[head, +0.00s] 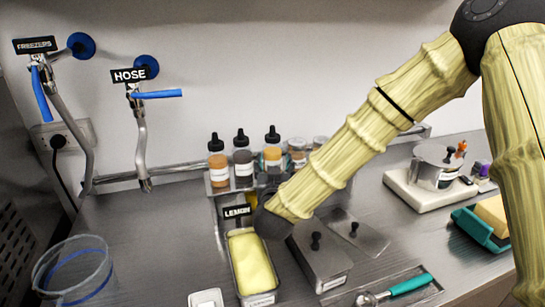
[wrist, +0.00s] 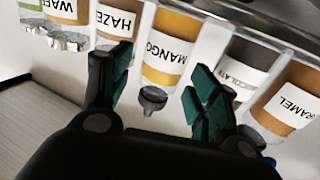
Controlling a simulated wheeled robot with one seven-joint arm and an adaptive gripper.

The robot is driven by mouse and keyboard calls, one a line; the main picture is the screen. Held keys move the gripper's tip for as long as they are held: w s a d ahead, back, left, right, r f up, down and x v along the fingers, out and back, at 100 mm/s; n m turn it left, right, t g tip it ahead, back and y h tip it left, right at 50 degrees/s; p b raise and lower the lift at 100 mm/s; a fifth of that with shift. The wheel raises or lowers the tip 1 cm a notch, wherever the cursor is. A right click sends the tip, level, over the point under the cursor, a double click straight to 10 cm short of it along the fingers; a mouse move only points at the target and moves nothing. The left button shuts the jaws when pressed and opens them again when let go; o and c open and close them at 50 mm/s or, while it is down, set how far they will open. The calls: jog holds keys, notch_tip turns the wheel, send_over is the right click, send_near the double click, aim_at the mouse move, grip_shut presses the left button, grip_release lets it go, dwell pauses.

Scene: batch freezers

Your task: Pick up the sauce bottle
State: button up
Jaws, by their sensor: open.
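Three sauce bottles with dark nozzle caps stand in a rack at the back wall: a caramel bottle (head: 218,163), a chocolate bottle (head: 242,163) and a mango bottle (head: 272,152). In the wrist view, the caramel (wrist: 290,100), chocolate (wrist: 240,72) and mango (wrist: 168,52) bottles appear upside down. In the head view, my arm mostly hides the gripper and the mango bottle's lower part.
Jars labelled HAZE and WAF (wrist: 60,12) stand beside the mango bottle. A lemon tub (head: 252,265), lidded steel bins (head: 320,255), a scoop (head: 395,290) and a clear jug (head: 75,272) are on the steel counter. A white scale (head: 420,195) stands at right. The left counter has free room.

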aim_at(273, 157)
jog(key=shift+w+r, duration=0.15)
jog(key=shift+r, duration=0.25)
jog(key=shift+w+a+p, duration=0.15)
jog(key=shift+w+p, duration=0.4)
jog(key=shift+w, duration=0.6)
jog(key=shift+w+a+p, duration=0.1)
jog(key=shift+w+p, duration=0.4)
jog(key=shift+w, duration=0.65)
jog(key=c, duration=0.8)
